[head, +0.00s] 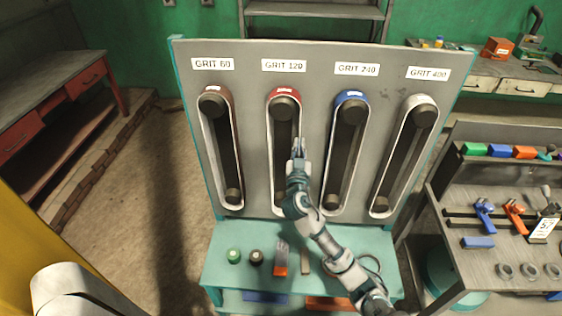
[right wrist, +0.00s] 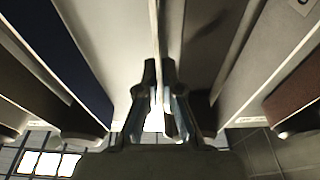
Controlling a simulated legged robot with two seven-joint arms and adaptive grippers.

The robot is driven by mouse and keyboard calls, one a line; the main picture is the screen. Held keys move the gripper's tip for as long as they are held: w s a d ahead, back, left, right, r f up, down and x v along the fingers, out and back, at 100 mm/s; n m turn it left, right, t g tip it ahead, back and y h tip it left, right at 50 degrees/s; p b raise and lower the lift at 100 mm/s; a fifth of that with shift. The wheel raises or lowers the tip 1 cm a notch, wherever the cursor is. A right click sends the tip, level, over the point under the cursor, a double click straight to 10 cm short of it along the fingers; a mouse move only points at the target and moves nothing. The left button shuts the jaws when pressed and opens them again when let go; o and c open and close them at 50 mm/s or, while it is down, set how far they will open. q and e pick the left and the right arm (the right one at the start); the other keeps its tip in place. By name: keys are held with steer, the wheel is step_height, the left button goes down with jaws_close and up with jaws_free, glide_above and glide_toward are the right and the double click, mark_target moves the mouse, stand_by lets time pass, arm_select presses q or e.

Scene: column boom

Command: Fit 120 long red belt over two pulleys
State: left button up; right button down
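The red GRIT 120 belt (head: 284,94) is second from left on the upright grey panel (head: 252,150). Its red top goes around a dark upper pulley (head: 285,107). My right arm covers part of its lower end, so I cannot tell how it sits on the lower pulley. My right gripper (head: 298,148) is in front of the belt's right side, fingers pointing up. In the right wrist view the fingers (right wrist: 161,85) are close together with a thin pale strip between the tips. I cannot tell whether they clamp it. My left gripper is not in view.
The GRIT 60 belt (head: 216,94), blue GRIT 240 belt (head: 351,96) and grey GRIT 400 belt (head: 420,101) hang alongside. A teal bench (head: 225,273) below holds small items. A tool table (head: 462,180) stands right; the left floor is clear.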

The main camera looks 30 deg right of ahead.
steer(key=r+v, duration=0.1)
steer(key=v, duration=0.7)
steer(key=shift+s+r, duration=0.3)
stand_by(1.0)
steer(key=shift+d, duration=0.1)
steer(key=s+a+f+n+t+y, duration=0.1)
steer(key=s+a+f+n+y, duration=0.2)
steer(key=a+f+y, duration=0.2)
steer(key=s+a+f+n+t+y, duration=0.1)
steer(key=s+a+f+n+y, duration=0.2)
steer(key=a+f, duration=0.6)
step_height(320, 180, down, 5)
steer(key=y, duration=0.2)
steer(key=shift+s+a+t+y, duration=0.2)
steer(key=shift+a+t+y, duration=0.1)
steer(key=shift+t, duration=0.1)
